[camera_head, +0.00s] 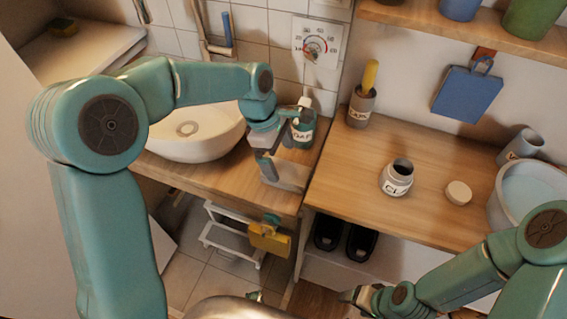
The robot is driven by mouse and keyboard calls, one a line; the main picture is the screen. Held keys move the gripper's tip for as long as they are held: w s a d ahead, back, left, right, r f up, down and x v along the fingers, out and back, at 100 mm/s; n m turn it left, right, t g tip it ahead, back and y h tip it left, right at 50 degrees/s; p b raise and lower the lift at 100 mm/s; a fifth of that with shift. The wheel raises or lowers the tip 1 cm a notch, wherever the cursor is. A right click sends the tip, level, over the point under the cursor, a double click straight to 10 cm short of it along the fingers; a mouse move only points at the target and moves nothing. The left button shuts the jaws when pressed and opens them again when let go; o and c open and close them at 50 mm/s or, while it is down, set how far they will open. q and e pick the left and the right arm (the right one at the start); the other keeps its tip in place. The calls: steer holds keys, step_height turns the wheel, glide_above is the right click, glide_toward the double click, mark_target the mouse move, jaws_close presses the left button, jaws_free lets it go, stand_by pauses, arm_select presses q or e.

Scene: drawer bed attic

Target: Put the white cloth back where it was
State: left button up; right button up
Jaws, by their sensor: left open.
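I cannot make out a white cloth in this view. A yellow cloth (270,239) hangs at the right end of the white rack (232,239) below the counter's front edge. My right gripper (357,297) is at the bottom, low in front of the right counter. Its fingers are too small and unclear to read.
The white basin (195,135) stands on the left counter. The right counter (350,180) bears a grey jar (397,178), a round lid (458,192), a labelled holder (361,107) and a bucket (530,190). Dark shoes (361,243) stand on the shelf below. A blue board (467,95) hangs behind.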

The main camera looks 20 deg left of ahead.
arm_select(q)
steer(key=v, duration=0.7)
steer(key=shift+r+p, duration=0.25)
steer(key=shift+p, duration=0.15)
steer(key=shift+s+a, duration=0.1)
steer(key=shift+s, duration=0.05)
